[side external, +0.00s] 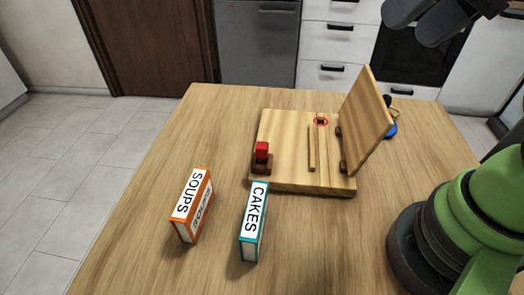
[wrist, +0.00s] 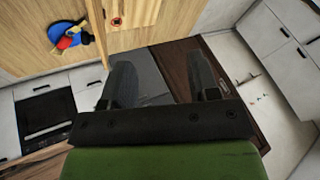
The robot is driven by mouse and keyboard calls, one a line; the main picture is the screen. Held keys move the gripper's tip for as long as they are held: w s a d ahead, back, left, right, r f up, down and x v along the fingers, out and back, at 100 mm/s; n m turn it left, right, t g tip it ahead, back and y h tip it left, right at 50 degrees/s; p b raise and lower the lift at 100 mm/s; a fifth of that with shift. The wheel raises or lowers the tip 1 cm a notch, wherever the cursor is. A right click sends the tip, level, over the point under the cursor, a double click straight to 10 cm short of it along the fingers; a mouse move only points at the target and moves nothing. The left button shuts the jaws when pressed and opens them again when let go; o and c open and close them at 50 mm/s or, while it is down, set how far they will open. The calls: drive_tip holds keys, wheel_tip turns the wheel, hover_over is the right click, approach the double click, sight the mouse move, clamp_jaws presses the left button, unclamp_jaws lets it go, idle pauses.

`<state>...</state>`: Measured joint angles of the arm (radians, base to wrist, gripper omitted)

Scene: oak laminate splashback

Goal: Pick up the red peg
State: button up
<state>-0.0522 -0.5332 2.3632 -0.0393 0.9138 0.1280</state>
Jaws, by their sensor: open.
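The red peg (side external: 262,150) stands upright in a dark brown block (side external: 262,165) at the front left of a wooden board (side external: 285,135). A small dark hole ringed in red (side external: 321,121) is at the back right of the board, and the ring also shows in the wrist view (wrist: 116,22). My gripper (wrist: 163,85) is open and empty, its two dark fingers apart. In the side view, dark parts of my gripper (side external: 425,20) show at the top right, high up and far from the peg. I cannot make out the peg in the wrist view.
A hinged wooden panel (side external: 364,115) stands tilted up at the board's right. A wooden strip (side external: 311,148) lies on the board. A blue, red and yellow object (wrist: 70,38) is behind the panel. An orange SOUPS box (side external: 192,205) and teal CAKES box (side external: 254,222) stand in front.

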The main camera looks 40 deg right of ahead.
drive_tip(key=w+a+f+m+g, duration=0.1)
drive_tip(key=w+a+f+g, duration=0.1)
drive_tip(key=w+f, duration=0.3)
drive_tip(key=w+a+f+m+g+h, duration=0.1)
drive_tip(key=w+a+f+g, duration=0.1)
drive_tip(key=w+f, duration=0.3)
drive_tip(key=w+a+f+m+g, duration=0.1)
drive_tip(key=w+a+f+m, duration=0.1)
drive_tip(key=w+a+f, duration=0.2)
drive_tip(key=shift+w+a+f+g+h, duration=0.15)
drive_tip(key=shift+w+f+g+h, duration=0.05)
drive_tip(key=shift+w+f, duration=0.25)
drive_tip(key=shift+w+a+f+g+h, duration=0.15)
drive_tip(key=shift+w+f+g+h, duration=0.05)
drive_tip(key=shift+w+f, duration=0.2)
hover_over(262, 145)
wheel_tip(262, 145, down, 5)
drive_tip(key=shift+r, duration=0.2)
drive_tip(key=shift+f, duration=3.15)
drive_tip(key=c, duration=1)
